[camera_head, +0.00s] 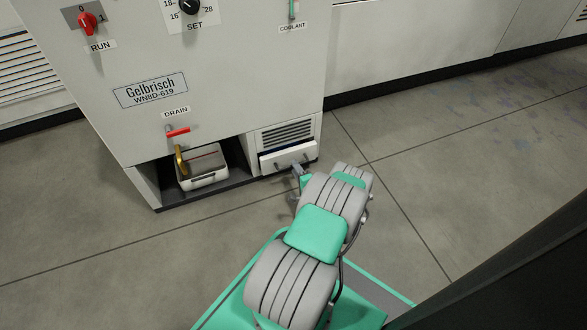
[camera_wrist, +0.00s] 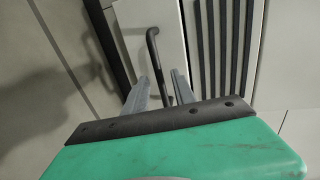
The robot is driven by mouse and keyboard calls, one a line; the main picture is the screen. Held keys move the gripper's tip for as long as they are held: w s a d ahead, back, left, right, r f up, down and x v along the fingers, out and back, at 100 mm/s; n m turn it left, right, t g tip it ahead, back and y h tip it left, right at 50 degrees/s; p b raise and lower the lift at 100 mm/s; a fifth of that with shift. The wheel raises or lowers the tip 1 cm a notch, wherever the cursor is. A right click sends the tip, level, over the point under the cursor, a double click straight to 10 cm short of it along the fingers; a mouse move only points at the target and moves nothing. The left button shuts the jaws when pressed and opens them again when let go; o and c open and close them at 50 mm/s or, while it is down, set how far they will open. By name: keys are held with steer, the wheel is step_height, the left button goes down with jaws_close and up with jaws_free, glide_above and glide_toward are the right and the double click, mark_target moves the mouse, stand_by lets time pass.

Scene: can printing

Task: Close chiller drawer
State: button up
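The chiller drawer (camera_head: 289,155) is a white drawer at the lower right of the chiller (camera_head: 215,90), below a slatted grille. Its front seems to stand slightly out from the cabinet, with a dark gap along its top edge. In the wrist view the drawer front (camera_wrist: 140,20) carries a dark bar handle (camera_wrist: 155,60). My gripper (camera_head: 298,168) is right at the drawer front in the head view. In the wrist view its two grey fingers (camera_wrist: 159,88) are apart, with the handle's end between them. I cannot tell whether they touch it.
Left of the drawer, an open bay holds a white container (camera_head: 203,168) under a brass drain spout (camera_head: 180,160) with a red lever (camera_head: 178,132). Grey floor (camera_head: 90,240) is clear in front of the chiller. More cabinets stand behind at the right.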

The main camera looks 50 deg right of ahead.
steer(key=shift+b+x, duration=0.3)
steer(key=shift+x, duration=1.1)
steer(key=shift+c, duration=0.5)
jaws_close()
